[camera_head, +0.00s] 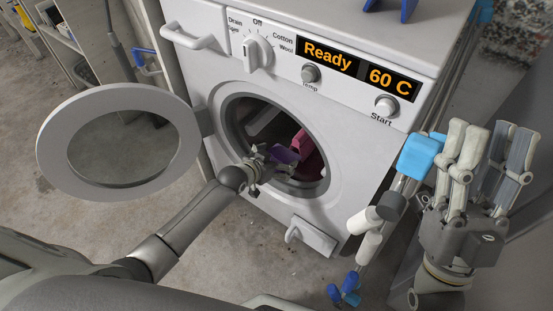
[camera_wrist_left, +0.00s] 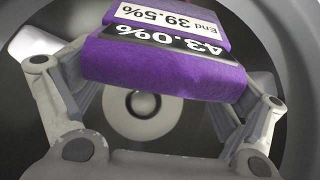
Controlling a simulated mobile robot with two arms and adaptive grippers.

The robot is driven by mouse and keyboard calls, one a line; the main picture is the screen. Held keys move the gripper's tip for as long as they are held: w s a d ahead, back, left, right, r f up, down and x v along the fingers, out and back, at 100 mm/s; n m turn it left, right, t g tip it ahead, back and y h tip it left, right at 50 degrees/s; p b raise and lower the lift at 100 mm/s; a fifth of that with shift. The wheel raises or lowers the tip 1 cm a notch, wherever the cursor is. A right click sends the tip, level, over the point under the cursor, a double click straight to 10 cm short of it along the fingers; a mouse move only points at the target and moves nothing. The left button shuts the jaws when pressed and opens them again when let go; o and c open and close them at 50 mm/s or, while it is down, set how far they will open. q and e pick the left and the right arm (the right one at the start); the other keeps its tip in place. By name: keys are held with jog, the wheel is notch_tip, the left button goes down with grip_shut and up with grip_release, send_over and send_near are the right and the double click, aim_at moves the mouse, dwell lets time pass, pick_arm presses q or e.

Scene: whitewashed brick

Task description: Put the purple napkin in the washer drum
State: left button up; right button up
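The purple napkin (camera_head: 285,154) is a folded block at the mouth of the washer drum (camera_head: 258,122). In the left wrist view the napkin (camera_wrist_left: 165,70) sits between both fingers and bears printed white and black labels. My left gripper (camera_head: 270,163) is shut on it, with the drum's grey wall around it in the wrist view. The washer's round door (camera_head: 60,150) stands open to the left. My right gripper (camera_head: 487,150) is open and empty, pointing up at the right of the washer.
A pink-magenta thing (camera_head: 306,145) shows inside the drum, just right of the napkin. The washer panel reads Ready and 60 C (camera_head: 355,68). A small flap (camera_head: 312,236) sticks out low on the washer's front. Bottles with blue parts (camera_head: 366,240) stand by its right side.

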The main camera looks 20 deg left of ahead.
pick_arm(q)
jog(key=shift+s, duration=0.1)
dwell(0.3)
jog(key=shift+s+a+r, duration=0.25)
jog(key=shift+s+r, duration=0.05)
jog(key=shift+s, duration=0.2)
jog(key=v, duration=1)
jog(key=shift+s+r, duration=0.15)
jog(key=shift+s, duration=0.15)
dwell(0.7)
